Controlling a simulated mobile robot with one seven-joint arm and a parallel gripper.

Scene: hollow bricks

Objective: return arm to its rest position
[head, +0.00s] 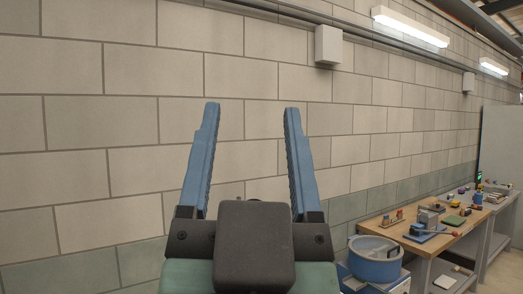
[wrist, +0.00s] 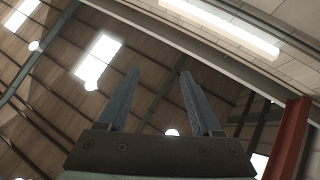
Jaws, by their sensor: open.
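My gripper (head: 248,112) is raised in front of the block wall in the head view, with its two blue fingers pointing up. The fingers are wide apart and nothing is between them. In the wrist view my gripper (wrist: 160,75) also points up toward the roof, open and empty. Only the end of my arm shows; the rest of it is hidden.
A wooden workbench (head: 440,243) with several tools and small parts stands along the wall at the lower right. A blue tub (head: 375,262) stands beside it. A wall box (head: 328,45) is above. A red column (wrist: 288,140) shows in the wrist view.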

